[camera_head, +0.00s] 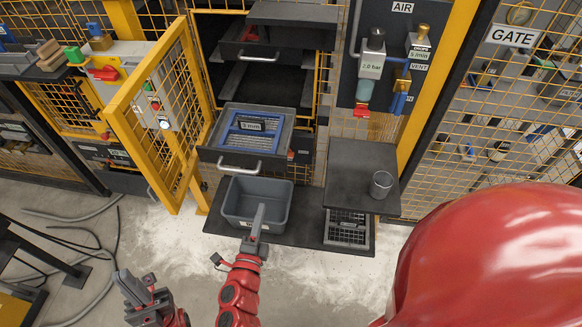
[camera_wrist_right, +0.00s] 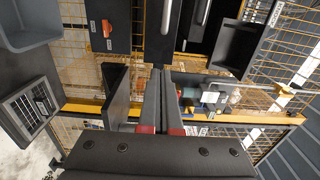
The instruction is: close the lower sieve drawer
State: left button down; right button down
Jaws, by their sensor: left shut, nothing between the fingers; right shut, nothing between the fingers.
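The lower sieve drawer (camera_head: 205,154) is pulled out from the dark cabinet in the head view. It holds a blue-framed sieve (camera_head: 250,135) with a small label, and has a pale bar handle (camera_head: 238,166) on its front. My right gripper (camera_head: 262,207) is shut and empty. In the picture it overlaps the grey bin, below the handle and apart from it. Its long fingers also show in the right wrist view (camera_wrist_right: 159,75). My left gripper (camera_head: 128,284) is shut and empty, low at the left, away from the drawer.
An upper drawer with a handle (camera_head: 258,57) is above. A yellow mesh door (camera_head: 160,115) stands open left of the drawer. A grey bin (camera_head: 283,206) stands below. A dark table (camera_head: 350,165) with a metal cup (camera_head: 381,184) is at right, beside the air panel (camera_head: 385,60).

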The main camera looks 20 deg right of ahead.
jog(key=p, duration=0.5)
send_near(270, 165)
jog(key=x, duration=0.5)
jog(key=shift+w+d+r, duration=0.1)
jog(key=shift+d+r, duration=0.05)
jog(key=shift+r, duration=0.15)
jog(key=shift+p+x, duration=0.3)
jog(key=shift+x, duration=0.45)
jog(key=shift+f, duration=0.25)
